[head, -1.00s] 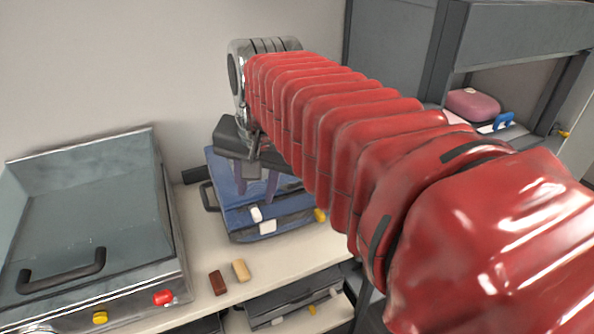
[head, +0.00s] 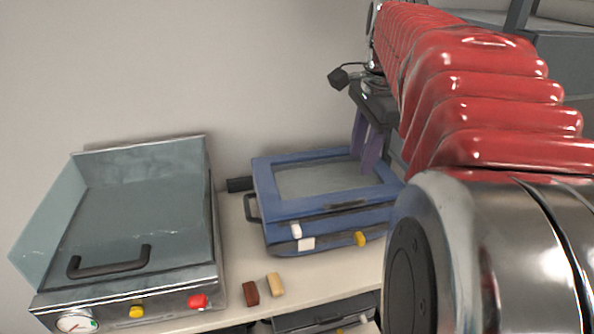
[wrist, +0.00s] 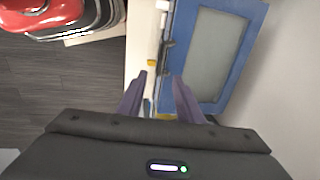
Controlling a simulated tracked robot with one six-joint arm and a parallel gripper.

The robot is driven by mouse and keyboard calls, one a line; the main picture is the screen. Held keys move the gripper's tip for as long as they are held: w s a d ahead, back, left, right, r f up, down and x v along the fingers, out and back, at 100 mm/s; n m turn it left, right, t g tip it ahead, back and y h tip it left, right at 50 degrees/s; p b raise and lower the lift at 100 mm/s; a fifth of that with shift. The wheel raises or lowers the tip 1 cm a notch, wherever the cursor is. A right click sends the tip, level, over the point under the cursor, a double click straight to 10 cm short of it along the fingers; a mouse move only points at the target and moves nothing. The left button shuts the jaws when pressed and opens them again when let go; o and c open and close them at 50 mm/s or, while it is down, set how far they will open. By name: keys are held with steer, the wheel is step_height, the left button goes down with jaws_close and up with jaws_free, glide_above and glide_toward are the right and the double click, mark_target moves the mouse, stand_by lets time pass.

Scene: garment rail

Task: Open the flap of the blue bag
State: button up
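The blue bag (head: 287,207) lies on the pale counter against the wall, in the middle of the head view. Its flap, a blue frame around a grey panel (head: 325,180), lies flat on top and looks closed. White and yellow tabs sit on its front side. In the wrist view the flap (wrist: 212,55) fills the upper right. My gripper (head: 364,160) is above the right end of the bag, its purple fingers pointing down. In the wrist view the fingers (wrist: 160,76) are spread with nothing between them, over the bag's front edge. Contact with the bag cannot be told.
A metal appliance (head: 140,215) with a black handle stands left of the bag. A brown block (head: 250,293) and a tan block (head: 275,284) lie in front of the bag. A dark case (head: 325,312) is below the counter edge. My red-sleeved arm covers the right side.

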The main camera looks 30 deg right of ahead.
mark_target(349, 202)
steer(key=f, duration=0.4)
steer(key=w+f, duration=0.1)
steer(key=f, duration=0.4)
steer(key=w+f, duration=0.1)
steer(key=f, duration=0.3)
steer(key=shift+w+d+f, duration=0.2)
steer(key=shift+d+f, duration=0.05)
steer(key=shift+d, duration=0.05)
jaws_close()
stand_by(0.3)
